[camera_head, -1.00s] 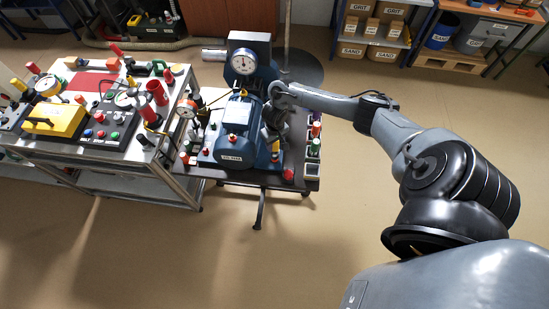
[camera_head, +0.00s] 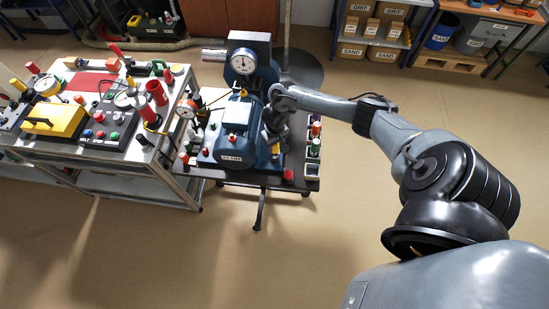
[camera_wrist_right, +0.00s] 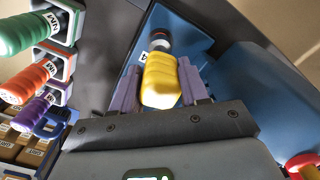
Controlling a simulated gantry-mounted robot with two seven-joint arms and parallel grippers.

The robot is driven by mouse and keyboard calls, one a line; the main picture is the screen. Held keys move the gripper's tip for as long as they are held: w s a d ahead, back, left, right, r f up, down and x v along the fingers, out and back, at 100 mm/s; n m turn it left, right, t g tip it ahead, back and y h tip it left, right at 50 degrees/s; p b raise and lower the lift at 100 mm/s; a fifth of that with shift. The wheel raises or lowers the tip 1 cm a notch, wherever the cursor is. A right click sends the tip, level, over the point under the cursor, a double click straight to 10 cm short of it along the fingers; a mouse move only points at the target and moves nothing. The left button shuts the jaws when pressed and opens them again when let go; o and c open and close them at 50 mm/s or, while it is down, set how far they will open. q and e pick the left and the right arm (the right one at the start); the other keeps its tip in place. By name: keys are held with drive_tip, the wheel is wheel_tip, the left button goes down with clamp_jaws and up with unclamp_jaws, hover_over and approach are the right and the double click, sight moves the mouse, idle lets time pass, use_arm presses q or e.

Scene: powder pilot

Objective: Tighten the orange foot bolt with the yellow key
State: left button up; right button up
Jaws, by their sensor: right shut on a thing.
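The yellow key (camera_wrist_right: 161,80) is between the purple fingers of my right gripper (camera_wrist_right: 163,88), which is shut on it. The key's dark end (camera_wrist_right: 160,40) with a pale ring points at the blue base plate, near a partly covered white label. In the head view a bit of the yellow key (camera_head: 276,148) shows below my right gripper (camera_head: 272,135), at the right side of the blue motor (camera_head: 236,145). I cannot make out the orange foot bolt, and cannot tell whether the key touches it. My left gripper is not in view.
A rack of handled tools, with a green handle (camera_wrist_right: 25,30), an orange handle (camera_wrist_right: 28,82) and a purple handle, stands beside the gripper. A crowded bench with a yellow box (camera_head: 55,119) is at left. Floor in front is clear.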

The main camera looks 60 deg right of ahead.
drive_tip(key=shift+f, duration=0.45)
drive_tip(key=o, duration=1.3)
drive_tip(key=shift+c, duration=0.2)
drive_tip(key=shift+o, duration=0.4)
